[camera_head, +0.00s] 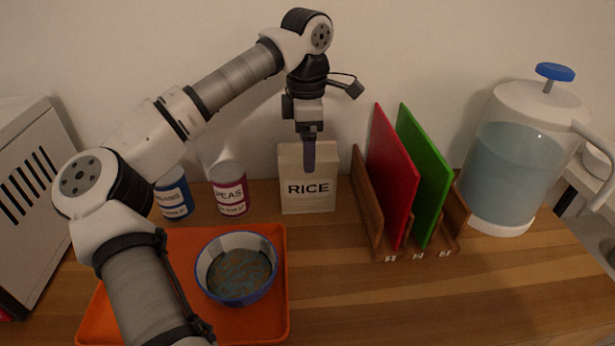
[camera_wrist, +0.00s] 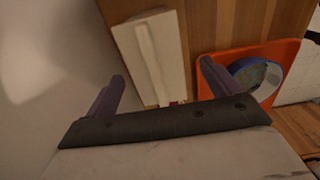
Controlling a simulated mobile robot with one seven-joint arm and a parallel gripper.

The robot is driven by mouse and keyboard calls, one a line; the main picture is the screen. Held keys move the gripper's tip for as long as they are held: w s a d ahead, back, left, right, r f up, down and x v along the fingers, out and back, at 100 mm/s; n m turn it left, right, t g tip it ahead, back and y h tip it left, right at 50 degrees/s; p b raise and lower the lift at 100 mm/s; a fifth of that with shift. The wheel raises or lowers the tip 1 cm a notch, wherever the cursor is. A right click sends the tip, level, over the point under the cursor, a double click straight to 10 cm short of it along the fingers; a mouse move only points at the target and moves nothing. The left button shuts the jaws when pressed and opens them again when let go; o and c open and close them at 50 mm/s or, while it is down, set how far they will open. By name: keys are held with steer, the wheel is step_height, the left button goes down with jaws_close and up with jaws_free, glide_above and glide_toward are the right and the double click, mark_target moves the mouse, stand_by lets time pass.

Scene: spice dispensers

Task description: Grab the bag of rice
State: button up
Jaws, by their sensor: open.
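The bag of rice (camera_head: 308,190) is a beige block-shaped bag with a dark RICE label. It stands upright on the wooden counter against the back wall. My gripper (camera_head: 309,165) points down at the top of the bag, and in the head view its fingers overlap the bag's upper part. In the wrist view the bag's top (camera_wrist: 152,58) with its raised seam lies beyond and between the two purple fingers of my open gripper (camera_wrist: 160,85). I see no finger contact with the bag.
A red can (camera_head: 229,190) and a blue can (camera_head: 173,195) stand left of the bag. A rack (camera_head: 378,225) with red and green boards is close on the right. An orange tray (camera_head: 265,322) with a bowl (camera_head: 238,270) is in front. A water dispenser (camera_head: 520,160) stands far right.

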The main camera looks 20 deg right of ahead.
mark_target(307, 176)
steer(key=shift+w+d+f+p, duration=0.1)
steer(key=shift+f+p, duration=0.1)
steer(key=shift+f, duration=1)
steer(key=shift+w+d+f+p, duration=0.1)
steer(key=shift+f+p, duration=0.1)
steer(key=shift+f, duration=0.95)
steer(key=c, duration=1.7)
steer(key=shift+r, duration=0.1)
steer(key=shift+c, duration=0.3)
